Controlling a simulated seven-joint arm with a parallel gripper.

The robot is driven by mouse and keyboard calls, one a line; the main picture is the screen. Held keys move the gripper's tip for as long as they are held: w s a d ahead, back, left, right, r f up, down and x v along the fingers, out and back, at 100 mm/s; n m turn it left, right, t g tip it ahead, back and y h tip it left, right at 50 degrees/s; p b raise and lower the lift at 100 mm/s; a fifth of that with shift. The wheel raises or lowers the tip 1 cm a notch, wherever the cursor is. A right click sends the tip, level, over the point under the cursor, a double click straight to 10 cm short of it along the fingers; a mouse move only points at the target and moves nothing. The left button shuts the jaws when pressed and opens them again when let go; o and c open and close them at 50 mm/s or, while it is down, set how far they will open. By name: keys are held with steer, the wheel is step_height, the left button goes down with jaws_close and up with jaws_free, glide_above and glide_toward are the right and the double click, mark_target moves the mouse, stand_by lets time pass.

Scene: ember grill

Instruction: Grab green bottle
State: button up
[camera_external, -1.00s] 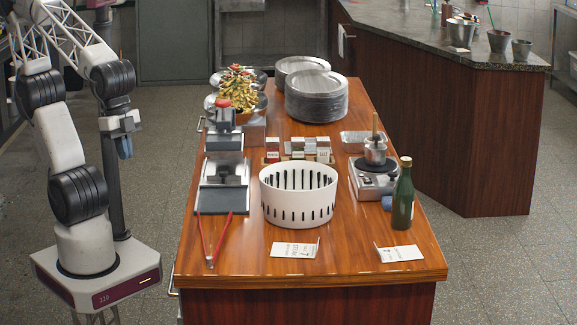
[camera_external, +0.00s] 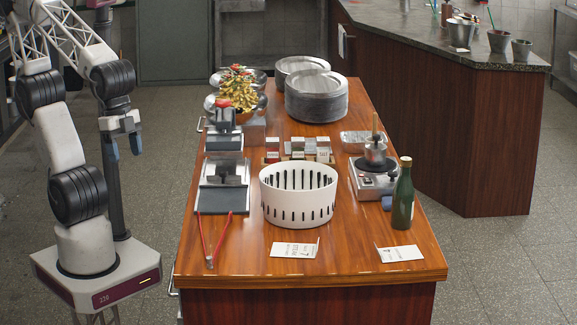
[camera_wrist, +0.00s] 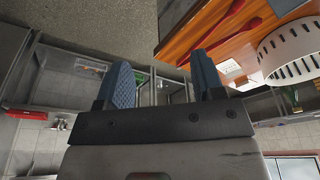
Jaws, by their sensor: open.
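The green bottle (camera_external: 402,195) stands upright near the right front edge of the wooden table (camera_external: 345,258) in the external view. My gripper (camera_external: 124,145) hangs to the left of the table, pointing down, far from the bottle. Its two blue fingers are spread apart with nothing between them. In the wrist view my gripper (camera_wrist: 163,82) also shows its fingers apart and empty.
A white slotted basket (camera_external: 298,212) stands mid-table between my gripper and the bottle. Red tongs (camera_external: 215,240), presses (camera_external: 222,185), small boxes (camera_external: 300,148), stacked plates (camera_external: 316,100) and a food bowl (camera_external: 238,95) are also on it. Two cards (camera_external: 399,254) lie in front.

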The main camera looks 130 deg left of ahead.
steer(key=shift+r, duration=0.15)
steer(key=w+v, duration=0.1)
steer(key=v, duration=0.4)
steer(key=w+a+r+n+t+y, duration=0.1)
steer(key=w+a+t, duration=0.35)
steer(key=w, duration=0.75)
steer(key=w+a+r+n+t+y, duration=0.1)
steer(key=w+a+n, duration=0.1)
steer(key=w+a, duration=0.75)
steer(key=w+a+r+n+t+y, duration=0.1)
steer(key=w+a+t, duration=0.3)
steer(key=w, duration=0.9)
steer(key=w+a+f+n+t+y, duration=0.15)
steer(key=w+a+y, duration=0.3)
steer(key=a, duration=0.85)
steer(key=w+a+f+n+y, duration=0.2)
steer(key=w+a+n+y, duration=0.3)
steer(key=a, duration=0.8)
step_height(320, 180, down, 8)
steer(key=m, duration=0.2)
steer(key=shift+w+a+h, duration=0.25)
steer(key=shift+a+h, duration=0.1)
